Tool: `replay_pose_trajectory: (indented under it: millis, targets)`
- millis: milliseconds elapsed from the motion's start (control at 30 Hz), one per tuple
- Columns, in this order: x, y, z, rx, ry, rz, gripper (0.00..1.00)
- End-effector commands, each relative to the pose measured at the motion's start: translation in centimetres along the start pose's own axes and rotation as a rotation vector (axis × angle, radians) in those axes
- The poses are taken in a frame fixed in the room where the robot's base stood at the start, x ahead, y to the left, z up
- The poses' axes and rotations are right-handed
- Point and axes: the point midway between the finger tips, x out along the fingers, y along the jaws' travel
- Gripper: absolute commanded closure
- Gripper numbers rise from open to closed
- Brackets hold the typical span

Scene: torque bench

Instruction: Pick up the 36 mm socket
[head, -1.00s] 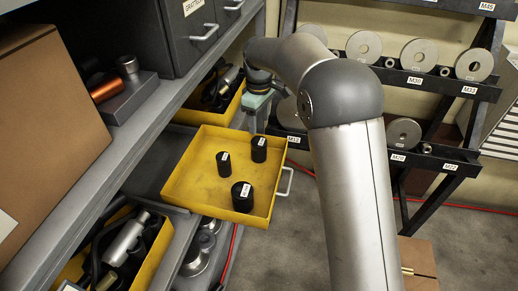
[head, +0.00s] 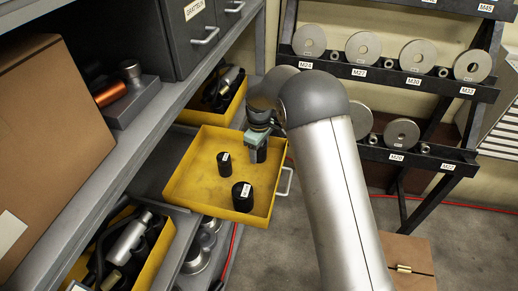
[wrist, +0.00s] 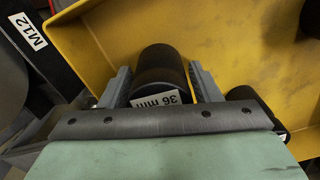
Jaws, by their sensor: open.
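The 36 mm socket (wrist: 160,68) is a black cylinder with a white "36 mm" label. In the wrist view it lies between the two fingers of my open gripper (wrist: 160,85), with a finger on each side; I cannot tell whether they touch it. In the head view my gripper (head: 257,153) is over the far right part of the yellow drawer (head: 196,198) and hides this socket. Two other black sockets stand in the drawer, a smaller one (head: 224,163) and a wider one (head: 242,196).
Another dark socket (wrist: 240,94) is close to the right finger, partly hidden by my gripper. The drawer's yellow walls surround the sockets. Grey shelving (head: 150,110) is at the left, and a black rack with discs (head: 400,77) stands behind.

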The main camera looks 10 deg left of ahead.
Motion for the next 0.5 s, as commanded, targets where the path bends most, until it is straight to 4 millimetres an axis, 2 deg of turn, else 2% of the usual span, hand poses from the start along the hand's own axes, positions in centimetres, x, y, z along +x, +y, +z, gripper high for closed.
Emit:
replay_pose_trajectory:
  millis: [133, 167, 300, 333, 500]
  targets:
    - [0.01, 0.00, 0.00, 0.000, 0.000, 0.000, 0.43]
    - [0.01, 0.00, 0.00, 0.000, 0.000, 0.000, 0.46]
    - [0.00, 0.00, 0.01, 0.000, 0.000, 0.000, 0.85]
    - [-0.01, 0.00, 0.00, 0.000, 0.000, 0.000, 0.92]
    - [-0.11, 0.04, -0.03, 0.000, 0.001, 0.001, 0.92]
